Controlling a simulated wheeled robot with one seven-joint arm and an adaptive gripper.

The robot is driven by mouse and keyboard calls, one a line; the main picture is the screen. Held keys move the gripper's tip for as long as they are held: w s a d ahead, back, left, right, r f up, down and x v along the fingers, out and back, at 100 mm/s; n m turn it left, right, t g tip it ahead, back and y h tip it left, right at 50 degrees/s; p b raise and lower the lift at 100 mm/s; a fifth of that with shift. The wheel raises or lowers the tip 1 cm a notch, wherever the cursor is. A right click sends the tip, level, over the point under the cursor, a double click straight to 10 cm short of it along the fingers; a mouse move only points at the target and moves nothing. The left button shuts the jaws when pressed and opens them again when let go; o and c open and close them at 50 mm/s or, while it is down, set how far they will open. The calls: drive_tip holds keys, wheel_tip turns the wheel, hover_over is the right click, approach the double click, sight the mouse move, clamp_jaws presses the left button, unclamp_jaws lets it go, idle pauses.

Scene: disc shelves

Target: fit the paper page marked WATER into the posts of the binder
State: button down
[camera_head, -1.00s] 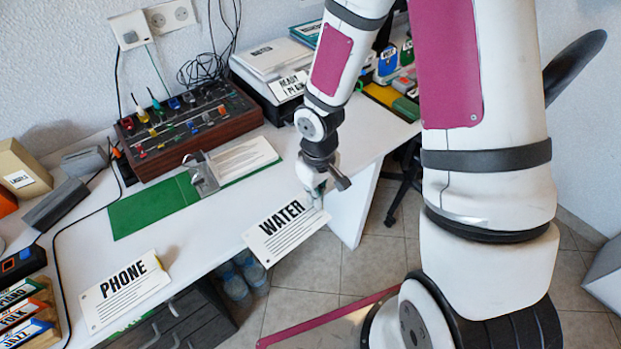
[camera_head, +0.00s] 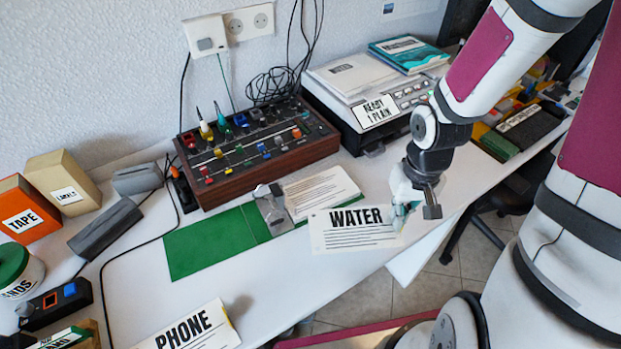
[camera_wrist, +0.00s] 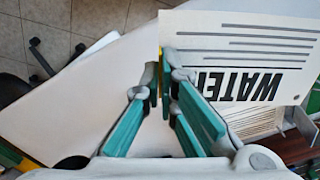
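The WATER page (camera_head: 352,230) is a white sheet with bold black lettering and printed lines. My gripper (camera_head: 402,212) is shut on its right edge and holds it out over the front part of the desk. In the wrist view the page (camera_wrist: 240,50) appears upside down, with its edge at the fingertips of my gripper (camera_wrist: 165,85). The open green binder (camera_head: 210,243) lies behind and left of the page, with a metal clasp (camera_head: 272,208) at its middle and white sheets (camera_head: 320,190) on its right side. The posts are too small to make out.
A PHONE page (camera_head: 195,328) lies at the front of the desk. A brown panel of coloured knobs (camera_head: 255,150) stands behind the binder. Tape boxes (camera_head: 25,212) and a black cable are at the left.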

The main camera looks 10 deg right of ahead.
drive_tip(key=w, duration=0.5)
drive_tip(key=w+a+f+b, duration=0.1)
drive_tip(key=w, duration=1)
drive_tip(key=shift+a+f, duration=0.2)
drive_tip(key=shift+a, duration=0.2)
drive_tip(key=shift+f+b, duration=0.35)
drive_tip(key=shift+f, duration=1.4)
drive_tip(key=shift+f, duration=0.2)
drive_tip(key=c, duration=1.8)
unclamp_jaws()
